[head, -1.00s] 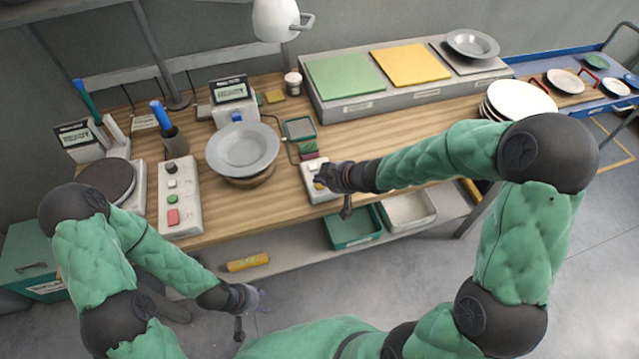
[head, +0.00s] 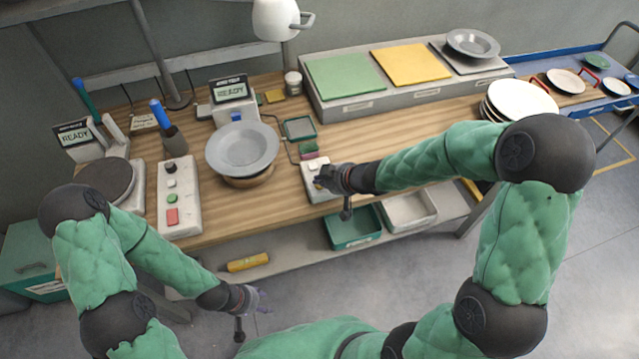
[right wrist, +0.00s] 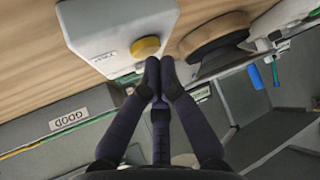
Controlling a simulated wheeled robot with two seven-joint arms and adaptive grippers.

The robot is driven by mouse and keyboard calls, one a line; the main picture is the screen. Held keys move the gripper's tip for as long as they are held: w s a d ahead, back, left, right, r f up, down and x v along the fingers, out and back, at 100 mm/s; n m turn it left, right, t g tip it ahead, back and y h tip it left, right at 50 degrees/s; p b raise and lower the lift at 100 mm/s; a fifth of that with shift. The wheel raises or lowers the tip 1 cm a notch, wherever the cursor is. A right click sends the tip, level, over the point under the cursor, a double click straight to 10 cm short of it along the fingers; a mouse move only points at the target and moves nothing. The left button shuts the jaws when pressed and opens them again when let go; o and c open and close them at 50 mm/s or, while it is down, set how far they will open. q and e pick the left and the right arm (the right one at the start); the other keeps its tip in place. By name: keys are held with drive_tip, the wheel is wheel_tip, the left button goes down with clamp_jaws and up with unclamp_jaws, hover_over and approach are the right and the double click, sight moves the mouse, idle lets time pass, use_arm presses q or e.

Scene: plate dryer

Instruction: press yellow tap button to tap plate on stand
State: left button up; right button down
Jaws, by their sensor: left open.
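The grey plate (head: 242,147) lies on a round wooden stand (head: 248,181) on the bench. The yellow tap button (right wrist: 147,46) is on a white box (right wrist: 118,28), which also shows beside the stand in the head view (head: 318,190). My right gripper (right wrist: 159,72) has its fingertips together, empty, close to the button's edge. I cannot tell whether they touch it. In the head view it (head: 322,178) covers part of the box. My left gripper (head: 262,299) is open and empty, low in front of the bench.
A control box (head: 179,195) with a red and a green button stands left of the plate. Displays reading READY (head: 231,91) stand behind. A platform with green (head: 345,82) and yellow mats and a stack of white plates (head: 520,99) are to the right. Bins sit below.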

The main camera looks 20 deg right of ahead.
drive_tip(key=shift+f+b, duration=0.35)
drive_tip(key=shift+f, duration=0.1)
idle(0.7)
idle(0.4)
drive_tip(key=shift+r+p, duration=0.9)
drive_tip(key=shift+p, duration=0.2)
drive_tip(key=shift+r, duration=0.1)
wheel_tip(320, 180, up, 5)
drive_tip(key=p, duration=0.5)
idle(0.4)
